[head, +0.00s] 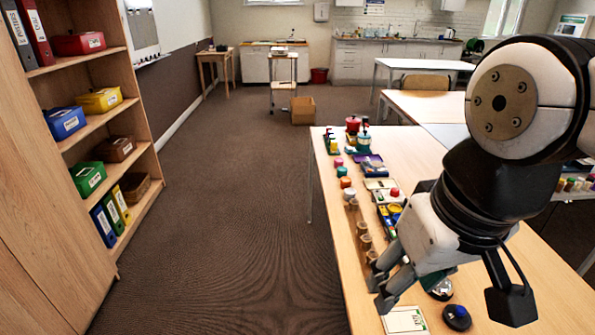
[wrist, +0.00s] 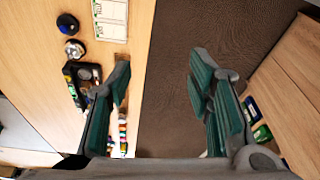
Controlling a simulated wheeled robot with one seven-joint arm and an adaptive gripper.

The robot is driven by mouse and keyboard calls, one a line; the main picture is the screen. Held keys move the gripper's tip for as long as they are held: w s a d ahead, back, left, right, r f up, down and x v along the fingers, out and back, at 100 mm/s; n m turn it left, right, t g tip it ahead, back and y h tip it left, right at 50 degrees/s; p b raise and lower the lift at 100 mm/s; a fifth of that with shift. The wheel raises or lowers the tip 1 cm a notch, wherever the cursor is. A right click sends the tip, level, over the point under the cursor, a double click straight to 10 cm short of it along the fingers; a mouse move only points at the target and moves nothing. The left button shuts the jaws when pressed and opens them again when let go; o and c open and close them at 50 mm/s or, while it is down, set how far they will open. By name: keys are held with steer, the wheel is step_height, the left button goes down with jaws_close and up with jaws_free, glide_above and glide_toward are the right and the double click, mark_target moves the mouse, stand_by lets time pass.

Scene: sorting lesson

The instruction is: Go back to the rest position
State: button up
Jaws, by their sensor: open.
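My gripper (head: 388,283) hangs at the left edge of the near wooden table (head: 540,290) in the head view, with my arm reaching in from the right. In the wrist view my gripper (wrist: 160,95) has its two green-padded fingers spread wide apart. Nothing is between them but the brown floor and the table's edge. The gripper is open and empty, above the height of the table top. Part of the table behind my arm is hidden in the head view.
Jars, small trays and coloured blocks line the table's left side. A white card (head: 404,320) and a dark blue round object (head: 457,317) lie near the front. A wooden shelf (head: 140,120) with bins and binders stands left. The carpeted aisle (head: 230,220) between is clear.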

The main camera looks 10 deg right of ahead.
steer(key=shift+s+a+f, duration=0.1)
steer(key=shift+s+f, duration=0.2)
steer(key=shift+s, duration=0.4)
